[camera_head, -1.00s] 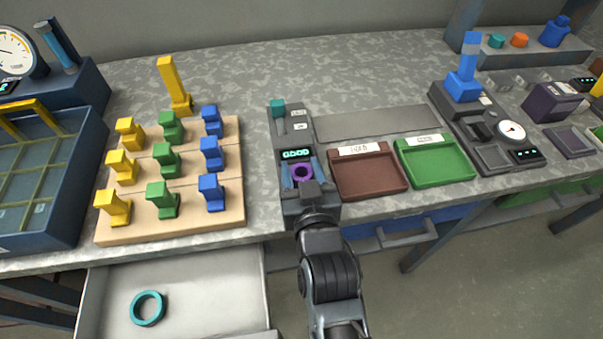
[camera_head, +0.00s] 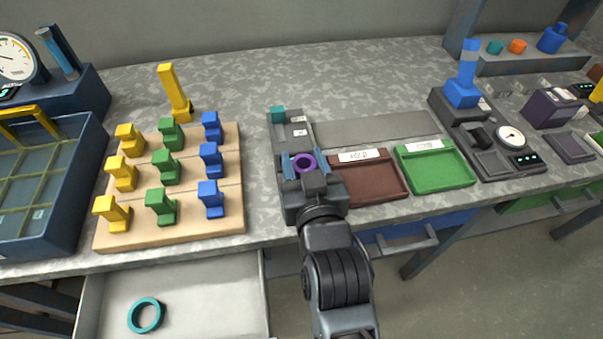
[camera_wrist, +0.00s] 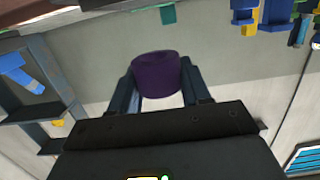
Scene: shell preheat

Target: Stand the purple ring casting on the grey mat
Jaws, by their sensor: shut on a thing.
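The purple ring casting (camera_head: 296,163) is held between the fingers of my gripper (camera_head: 305,165), above the grey gauge device with the teal block. In the wrist view the purple ring (camera_wrist: 157,77) sits between the two fingertips, its side facing the camera. My gripper is shut on it. The grey mat (camera_head: 378,127) appears as a flat, bare strip behind the brown and green trays, to the right of the ring. My gripper and arm hide part of the device below.
A brown tray (camera_head: 399,190) and a green tray (camera_head: 466,178) lie in front of the mat, both empty. A wooden board (camera_head: 190,231) with coloured blocks is at left. A blue-topped press (camera_head: 463,93) stands right of the mat. An open drawer (camera_head: 215,300) holds a teal ring (camera_head: 131,317).

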